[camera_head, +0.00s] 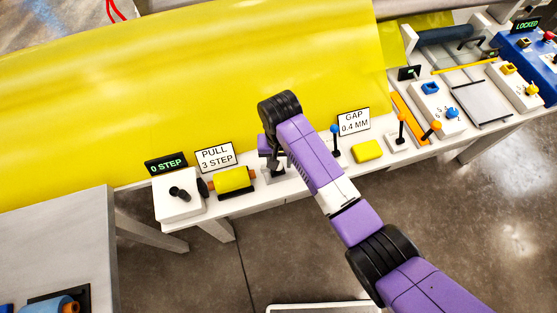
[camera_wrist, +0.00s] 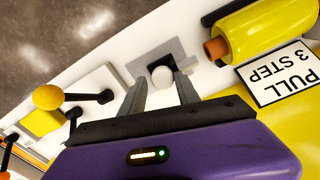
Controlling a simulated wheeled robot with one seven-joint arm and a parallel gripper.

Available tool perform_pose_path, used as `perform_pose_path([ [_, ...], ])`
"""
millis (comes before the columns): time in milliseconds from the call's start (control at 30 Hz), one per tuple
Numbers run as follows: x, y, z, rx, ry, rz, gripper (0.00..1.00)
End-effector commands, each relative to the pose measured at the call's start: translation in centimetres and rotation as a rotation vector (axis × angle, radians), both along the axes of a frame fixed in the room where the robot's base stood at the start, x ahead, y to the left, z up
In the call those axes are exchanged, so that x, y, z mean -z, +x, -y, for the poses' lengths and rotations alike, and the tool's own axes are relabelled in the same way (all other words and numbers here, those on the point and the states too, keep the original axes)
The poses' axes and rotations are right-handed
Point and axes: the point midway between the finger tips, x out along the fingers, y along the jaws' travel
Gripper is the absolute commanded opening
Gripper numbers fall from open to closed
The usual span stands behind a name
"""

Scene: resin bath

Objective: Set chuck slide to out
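My gripper (camera_head: 270,155) is over the white bench, pointing down at a small grey plate (camera_head: 277,176). In the wrist view, my gripper (camera_wrist: 159,78) is open, its two grey fingers apart. A white ball knob (camera_wrist: 163,76) on a dark stub shows between the fingertips. It stands on a grey plate (camera_wrist: 148,58) with a dark slot. No label names it, so I cannot tell for certain that it is the chuck slide. I cannot tell whether the fingers touch the knob. My arm hides part of this spot in the head view.
A yellow roll (camera_head: 236,179) and a "PULL 3 STEP" sign (camera_head: 215,157) stand left of my gripper. A "0 STEP" display (camera_head: 166,163) is further left. A blue-knobbed lever (camera_head: 334,130) and yellow block (camera_head: 367,150) stand right. A large yellow sheet (camera_head: 190,80) lies behind.

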Motion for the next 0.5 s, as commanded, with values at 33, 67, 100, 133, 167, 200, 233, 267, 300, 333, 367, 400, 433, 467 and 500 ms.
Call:
perform_pose_path([
  [33, 0.0, 0.0, 0.0, 0.0, 0.0, 0.0, 0.37],
  [67, 0.0, 0.0, 0.0, 0.0, 0.0, 0.0, 0.37],
  [100, 0.0, 0.0, 0.0, -0.001, 0.0, -0.001, 0.37],
  [133, 0.0, 0.0, -0.1, -0.001, 0.001, 0.0, 0.37],
  [167, -0.1, 0.0, -0.1, -0.001, 0.001, 0.0, 0.37],
  [200, -0.3, 0.0, -0.1, -0.001, 0.001, 0.0, 0.37],
  [233, -0.5, 0.0, -0.1, -0.001, 0.002, 0.001, 0.37],
  [267, -0.8, 0.0, -0.1, -0.001, 0.002, 0.001, 0.37],
  [300, -1.3, 0.0, -0.1, -0.001, 0.002, 0.002, 0.37],
  [333, -1.7, 0.0, -0.1, -0.001, 0.003, 0.002, 0.37],
  [367, -2.2, 0.0, -0.1, -0.001, 0.003, 0.002, 0.37],
  [400, -2.9, 0.0, -0.1, 0.0, 0.003, 0.003, 0.37],
  [433, -3.4, 0.1, -0.1, -0.001, 0.003, 0.003, 0.37],
  [467, -3.9, 0.1, -0.1, -0.001, 0.003, 0.003, 0.37],
  [500, -4.6, 0.1, -0.1, -0.001, 0.002, 0.003, 0.37],
])
